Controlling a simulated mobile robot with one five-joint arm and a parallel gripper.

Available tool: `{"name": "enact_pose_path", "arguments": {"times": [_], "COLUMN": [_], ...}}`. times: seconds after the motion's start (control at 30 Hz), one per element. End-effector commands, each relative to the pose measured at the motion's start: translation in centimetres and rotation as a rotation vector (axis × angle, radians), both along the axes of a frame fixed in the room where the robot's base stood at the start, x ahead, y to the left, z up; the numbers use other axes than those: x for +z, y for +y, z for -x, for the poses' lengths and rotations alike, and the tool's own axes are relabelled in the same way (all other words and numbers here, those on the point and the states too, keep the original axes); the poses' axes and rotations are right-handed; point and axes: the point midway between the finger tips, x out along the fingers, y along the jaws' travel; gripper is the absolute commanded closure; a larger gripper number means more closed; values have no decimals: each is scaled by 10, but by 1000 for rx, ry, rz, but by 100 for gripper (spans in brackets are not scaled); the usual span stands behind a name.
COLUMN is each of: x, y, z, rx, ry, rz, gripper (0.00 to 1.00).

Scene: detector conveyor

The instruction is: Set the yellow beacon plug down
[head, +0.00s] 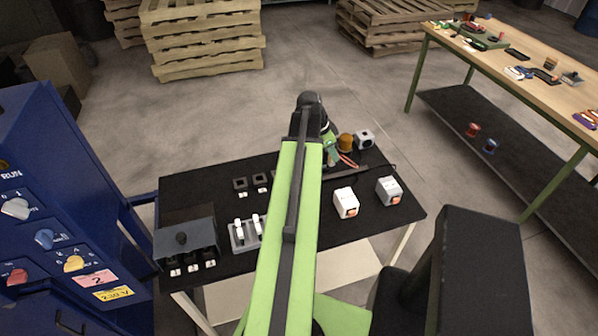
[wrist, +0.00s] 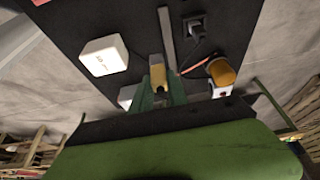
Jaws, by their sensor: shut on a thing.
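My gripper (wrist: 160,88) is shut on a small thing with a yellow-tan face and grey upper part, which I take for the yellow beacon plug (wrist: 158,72). The green fingers hide much of it. It is over the black table top, and I cannot tell whether it touches the surface. In the head view my gripper (head: 332,152) is at the far part of the table, partly behind my arm; the held thing cannot be made out there. An orange-capped piece with a white base (wrist: 222,74) is to the right of the fingers in the wrist view.
White boxes with orange marks (head: 346,203) stand at the table's right side. A dark bar (wrist: 166,35), a black socket piece (wrist: 194,27) and a red strip are close to the gripper. A switch block (head: 245,233) is near the front left. A blue cabinet (head: 50,200) stands left.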

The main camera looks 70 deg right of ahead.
Motion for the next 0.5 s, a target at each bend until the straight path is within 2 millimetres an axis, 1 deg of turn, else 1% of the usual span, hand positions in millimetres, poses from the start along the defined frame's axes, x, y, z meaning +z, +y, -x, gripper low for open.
{"name": "enact_pose_path", "arguments": {"times": [0.03,0.1,0.17,0.27,0.5], "x": [3,3,2,-9,-51], "y": [15,23,21,15,-9], "z": [-3,-7,-10,-22,-82], "rx": [4,7,9,13,17], "ry": [0,1,1,1,1], "rz": [0,0,0,1,0], "gripper": [100,100,100,100,100]}}
